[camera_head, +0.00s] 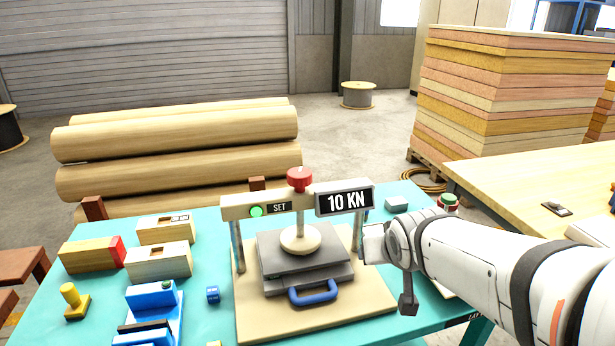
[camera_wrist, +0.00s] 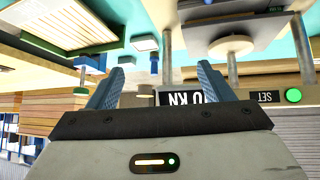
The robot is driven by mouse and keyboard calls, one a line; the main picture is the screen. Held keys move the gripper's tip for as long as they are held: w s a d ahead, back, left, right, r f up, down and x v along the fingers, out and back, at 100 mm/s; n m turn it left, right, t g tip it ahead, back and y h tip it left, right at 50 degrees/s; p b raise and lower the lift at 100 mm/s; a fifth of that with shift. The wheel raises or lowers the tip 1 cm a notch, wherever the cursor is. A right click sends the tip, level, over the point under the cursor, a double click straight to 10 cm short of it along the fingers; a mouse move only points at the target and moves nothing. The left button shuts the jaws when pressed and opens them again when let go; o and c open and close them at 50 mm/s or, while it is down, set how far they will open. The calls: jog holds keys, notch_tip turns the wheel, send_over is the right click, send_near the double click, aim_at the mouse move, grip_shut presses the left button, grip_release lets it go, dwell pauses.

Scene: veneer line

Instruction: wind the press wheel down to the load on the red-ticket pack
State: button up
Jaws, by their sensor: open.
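The press (camera_head: 270,207) stands on a beige base on the teal table. Its red wheel (camera_head: 299,180) is on top of the crossbeam. A round pale pressing disc (camera_head: 300,239) is down at the top of grey plates (camera_head: 275,262), which have a blue handle in front. The display (camera_head: 345,200) reads 10 KN, and a green light (camera_head: 256,211) glows beside SET. My gripper (camera_wrist: 160,68) is open and empty, beside the press's right post in the head view.
Two wooden boxes (camera_head: 158,262), a blue device (camera_head: 152,312) and a yellow knob piece (camera_head: 73,298) occupy the table's left. A red-and-green button (camera_head: 448,201) is behind my arm. Logs (camera_head: 180,135) lie behind; a bench (camera_head: 550,190) stands right.

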aim_at(304, 183)
jog(key=w+a+r+n+t+y+b, duration=0.1)
jog(key=w+a+t+y+b, duration=0.1)
jog(key=w+a, duration=0.2)
jog(key=w+a+r+n+t+y+b, duration=0.2)
jog(key=w+a+t+y, duration=0.1)
jog(key=w+a, duration=0.1)
jog(key=w+a+r+n+t+y+b, duration=0.1)
jog(key=w+a+r+t+y, duration=0.1)
jog(key=w+a, duration=0.3)
jog(key=shift+a+r+y+b, duration=0.2)
jog(key=shift+a+y+b, duration=0.2)
jog(key=shift+a+y, duration=0.25)
jog(key=x, duration=0.7)
jog(key=shift+w+r, duration=0.1)
jog(key=shift+r, duration=0.1)
jog(key=c, duration=1)
jog(key=shift+o, duration=0.2)
jog(key=shift+f, duration=0.1)
jog(key=shift+f+t+b, duration=0.1)
jog(key=shift+t+b, duration=0.2)
jog(key=shift+b, duration=0.2)
